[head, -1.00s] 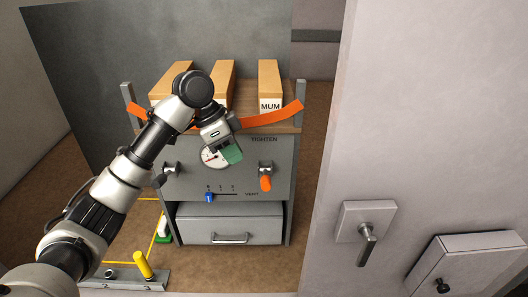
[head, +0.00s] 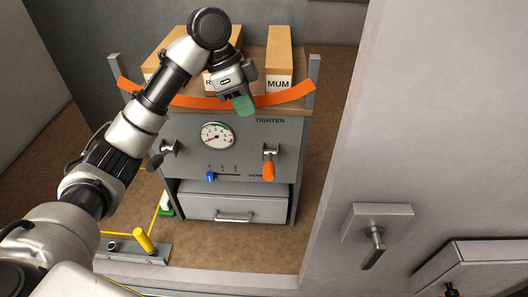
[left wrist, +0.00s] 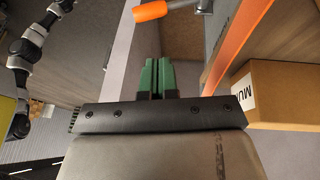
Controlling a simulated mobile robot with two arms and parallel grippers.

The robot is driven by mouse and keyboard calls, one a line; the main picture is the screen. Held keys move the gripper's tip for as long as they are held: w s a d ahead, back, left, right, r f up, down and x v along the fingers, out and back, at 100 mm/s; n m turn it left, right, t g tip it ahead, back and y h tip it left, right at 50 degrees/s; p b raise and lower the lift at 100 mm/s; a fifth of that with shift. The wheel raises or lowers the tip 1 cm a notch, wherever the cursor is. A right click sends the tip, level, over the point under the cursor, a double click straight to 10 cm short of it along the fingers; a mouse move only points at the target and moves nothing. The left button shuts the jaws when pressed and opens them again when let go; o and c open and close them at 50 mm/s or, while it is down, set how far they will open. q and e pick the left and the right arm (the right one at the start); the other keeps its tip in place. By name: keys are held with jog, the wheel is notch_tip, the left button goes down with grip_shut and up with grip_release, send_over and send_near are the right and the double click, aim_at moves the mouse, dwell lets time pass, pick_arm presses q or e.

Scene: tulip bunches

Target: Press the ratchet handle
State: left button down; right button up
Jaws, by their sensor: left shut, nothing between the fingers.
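The ratchet handle with an orange grip (head: 268,170) hangs down from a metal pivot on the right of the grey front panel, below the word TIGHTEN. An orange handle end also shows at the top of the left wrist view (left wrist: 152,11). My left gripper (head: 243,105) has green fingertips and is shut and empty. In the head view it is above and left of the handle, in front of the orange strap (head: 290,96), apart from the handle. The shut fingertips also show in the left wrist view (left wrist: 157,64). My right gripper is not seen.
Labelled boxes, one marked MUM (head: 279,62), stand behind the strap. The panel holds a gauge (head: 217,136), a dark-tipped lever (head: 155,160) at left and a blue slider (head: 211,177). A drawer (head: 233,202) is below. A large pale wall (head: 430,120) stands close on the right.

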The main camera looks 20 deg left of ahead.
pick_arm(q)
send_near(268, 163)
jog(key=p+x, duration=0.2)
jog(key=x, duration=0.3)
jog(key=shift+d+f+p, duration=0.15)
jog(key=shift+d+p, duration=0.15)
jog(key=shift+p, duration=0.05)
jog(key=shift+s+d+f, duration=0.2)
jog(key=shift+f, duration=0.5)
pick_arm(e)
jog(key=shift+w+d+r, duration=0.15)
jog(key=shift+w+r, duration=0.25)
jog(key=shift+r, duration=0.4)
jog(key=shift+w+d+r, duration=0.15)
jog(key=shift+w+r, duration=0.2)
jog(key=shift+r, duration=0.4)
pick_arm(q)
jog(key=shift+w, duration=0.1)
